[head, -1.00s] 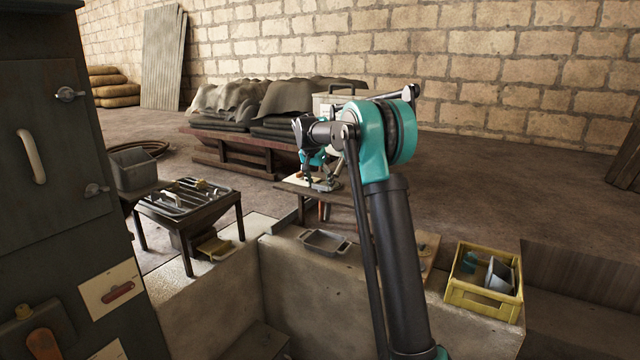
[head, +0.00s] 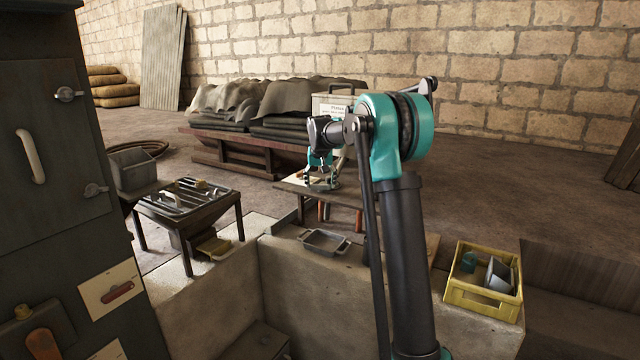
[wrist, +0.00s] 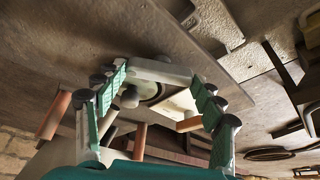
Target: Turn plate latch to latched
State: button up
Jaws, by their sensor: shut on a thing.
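My gripper (head: 322,184) is over the low wooden bench (head: 352,197) in the middle of the head view. In the wrist view its teal-padded fingers (wrist: 160,80) are spread wide, on either side of a pale grey bar (wrist: 160,70), and shut on it. The bar spans from one fingertip to the other. A round dark-rimmed piece (wrist: 150,92) lies just behind the bar. I cannot tell for sure that the bar is the plate latch. In the head view my gripper and wrist hide most of it.
A grey box with a handle and a "Plates" label (head: 336,106) stands behind my wrist. A slatted table (head: 190,200) is left. A grey tray (head: 325,243) sits on the concrete ledge. A yellow crate (head: 482,298) is right. A dark cabinet (head: 50,150) fills the left edge.

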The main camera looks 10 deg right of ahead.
jog(key=n+y, duration=0.1)
jog(key=n, duration=0.1)
jog(key=n+y, duration=0.1)
jog(key=n, duration=0.2)
jog(key=shift+d+n, duration=0.2)
jog(key=shift+n, duration=0.1)
jog(key=n, duration=0.2)
jog(key=n+g+y, duration=0.1)
jog(key=n, duration=0.1)
jog(key=shift+w+n+g+y, duration=0.1)
jog(key=shift+n+g+y, duration=0.2)
jog(key=shift+d, duration=0.1)
jog(key=o, duration=1.2)
jog(key=shift+c, duration=0.2)
jog(key=v, duration=0.8)
